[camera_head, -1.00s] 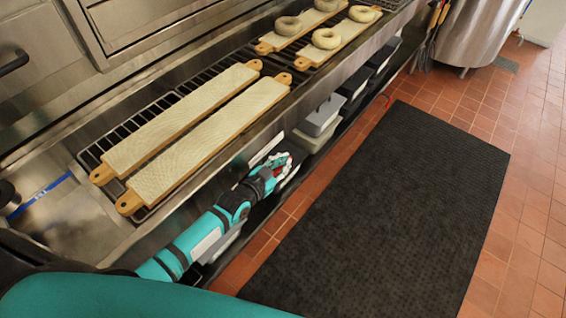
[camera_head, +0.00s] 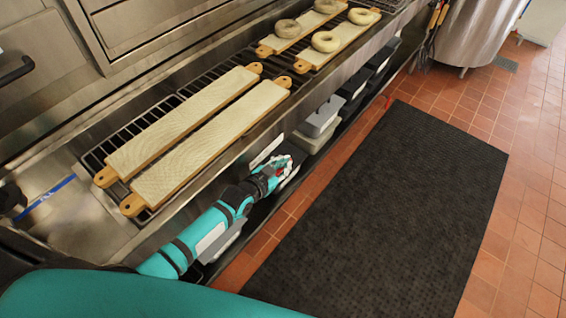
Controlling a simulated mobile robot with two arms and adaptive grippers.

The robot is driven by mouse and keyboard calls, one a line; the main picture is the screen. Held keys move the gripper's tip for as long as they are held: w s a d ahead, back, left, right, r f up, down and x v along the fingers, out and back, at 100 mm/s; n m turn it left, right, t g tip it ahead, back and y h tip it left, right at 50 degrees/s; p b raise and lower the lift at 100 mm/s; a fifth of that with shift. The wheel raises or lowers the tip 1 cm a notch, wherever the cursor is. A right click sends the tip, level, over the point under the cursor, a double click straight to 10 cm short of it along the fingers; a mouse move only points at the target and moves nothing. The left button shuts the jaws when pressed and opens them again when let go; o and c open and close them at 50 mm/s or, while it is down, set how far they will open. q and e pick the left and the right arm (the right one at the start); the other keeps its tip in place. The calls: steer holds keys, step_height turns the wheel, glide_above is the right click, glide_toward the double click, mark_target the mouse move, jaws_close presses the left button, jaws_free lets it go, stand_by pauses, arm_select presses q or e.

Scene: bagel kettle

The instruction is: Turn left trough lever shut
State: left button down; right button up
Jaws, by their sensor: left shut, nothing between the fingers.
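My left gripper (camera_head: 283,169) is in the head view, at the front edge of the steel counter, below the long boards. Its fingers are small and partly hidden by its own body; it is shut with nothing seen in it. The trough (camera_head: 75,222) along the counter holds a black wire rack. I cannot make out the left trough lever; a small dark knob-like part (camera_head: 12,196) shows at the far left edge, but I cannot tell what it is. My right gripper is not in view.
Two long cloth-covered boards (camera_head: 185,121) lie on the rack, and two more boards carry several bagels (camera_head: 325,41). Grey bins (camera_head: 322,118) stand on the shelf under the counter. A black mat (camera_head: 385,205) covers the tiled floor, which is clear.

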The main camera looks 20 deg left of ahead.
arm_select(q)
step_height(320, 180, down, 7)
steer(key=g+y+p, duration=0.4)
steer(key=g, duration=0.7)
steer(key=shift+g+p, duration=0.3)
steer(key=shift+g, duration=0.1)
steer(key=shift+s+f, duration=0.2)
steer(key=shift+f, duration=0.05)
stand_by(0.5)
steer(key=shift+w+r, duration=0.1)
steer(key=shift+r, duration=0.05)
stand_by(1.2)
